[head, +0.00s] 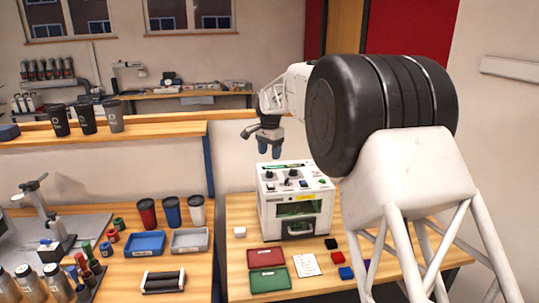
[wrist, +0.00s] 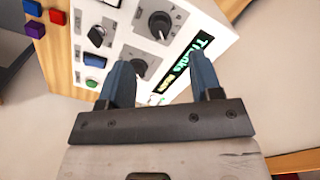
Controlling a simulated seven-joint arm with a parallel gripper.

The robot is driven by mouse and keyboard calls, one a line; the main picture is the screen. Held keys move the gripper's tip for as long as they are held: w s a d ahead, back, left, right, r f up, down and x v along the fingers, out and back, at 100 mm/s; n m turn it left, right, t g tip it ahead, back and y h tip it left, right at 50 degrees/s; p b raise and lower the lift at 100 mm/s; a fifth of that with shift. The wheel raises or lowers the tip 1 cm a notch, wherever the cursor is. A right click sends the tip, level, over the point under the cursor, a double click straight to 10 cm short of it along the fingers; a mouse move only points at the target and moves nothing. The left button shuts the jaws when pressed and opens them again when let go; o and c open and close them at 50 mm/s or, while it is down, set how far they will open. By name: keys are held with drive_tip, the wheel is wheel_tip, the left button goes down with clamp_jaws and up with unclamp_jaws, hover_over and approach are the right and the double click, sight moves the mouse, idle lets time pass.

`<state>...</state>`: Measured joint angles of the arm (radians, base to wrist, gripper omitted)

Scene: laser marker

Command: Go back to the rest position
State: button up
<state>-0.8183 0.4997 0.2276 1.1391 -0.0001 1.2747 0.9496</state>
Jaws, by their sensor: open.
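My gripper (head: 269,147) hangs in the air just above and behind the white laser marker (head: 268,218) in the head view. Its two blue fingers are apart with nothing between them. In the wrist view my gripper (wrist: 165,85) is open over the top panel of the laser marker (wrist: 120,62).
A red tray (head: 267,257), a green tray (head: 270,281), a white card (head: 306,265) and small coloured blocks (head: 337,257) lie before the marker. The left table holds cups (head: 172,211), a blue tray (head: 145,244) and a grey tray (head: 190,241). A partition (head: 160,130) stands behind.

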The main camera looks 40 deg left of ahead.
idle(0.4)
drive_tip(key=s+d+r, duration=0.1)
drive_tip(key=d+r, duration=0.3)
drive_tip(key=d, duration=0.8)
drive_tip(key=d+r, duration=0.3)
drive_tip(key=d, duration=0.8)
drive_tip(key=s+d+r, duration=0.1)
drive_tip(key=d+r, duration=0.3)
drive_tip(key=d, duration=0.8)
drive_tip(key=s+d+t, duration=0.1)
drive_tip(key=s+d, duration=0.3)
drive_tip(key=d, duration=0.3)
drive_tip(key=s+d+r, duration=0.1)
drive_tip(key=s+d, duration=0.3)
drive_tip(key=d, duration=0.4)
drive_tip(key=s+d+t, duration=0.1)
drive_tip(key=s+d, duration=0.3)
drive_tip(key=d, duration=0.3)
drive_tip(key=s+d+f, duration=0.3)
drive_tip(key=s+d, duration=0.3)
drive_tip(key=s, duration=0.3)
drive_tip(key=s+d+f+n, duration=0.1)
drive_tip(key=s+d+f, duration=0.3)
drive_tip(key=s, duration=0.5)
drive_tip(key=s+d+f, duration=0.4)
drive_tip(key=s+d, duration=0.5)
drive_tip(key=shift+t, duration=0.3)
